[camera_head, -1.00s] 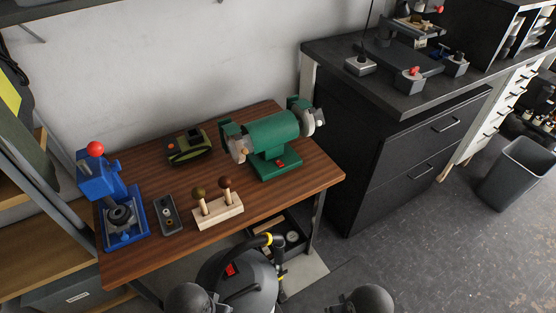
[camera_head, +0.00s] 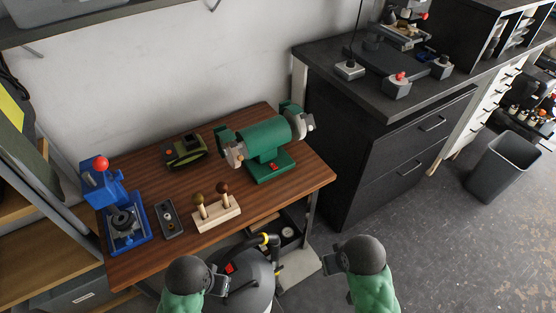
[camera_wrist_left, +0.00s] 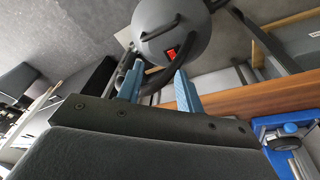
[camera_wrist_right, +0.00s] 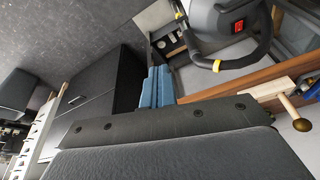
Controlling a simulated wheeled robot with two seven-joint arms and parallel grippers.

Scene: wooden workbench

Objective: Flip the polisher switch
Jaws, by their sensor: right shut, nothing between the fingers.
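The green polisher (camera_head: 265,142) stands at the right end of the wooden workbench, with a wheel at each end. Its small red switch (camera_head: 274,167) is on the front of its base; its position is too small to tell. My left gripper (camera_head: 218,285) is low in front of the bench, open and empty; its blue fingers (camera_wrist_left: 158,88) are apart in the left wrist view. My right gripper (camera_head: 328,264) is right of it, below the bench's front right corner, shut and empty, with its blue fingers (camera_wrist_right: 157,86) together. Neither gripper touches the polisher.
The workbench (camera_head: 150,259) also carries a blue press (camera_head: 112,195), a grey box (camera_head: 168,218), a wooden block with two knobs (camera_head: 217,215) and a green-black device (camera_head: 185,152). A grey vacuum (camera_head: 245,285) with a red switch stands before it. A black cabinet (camera_head: 375,150) stands right.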

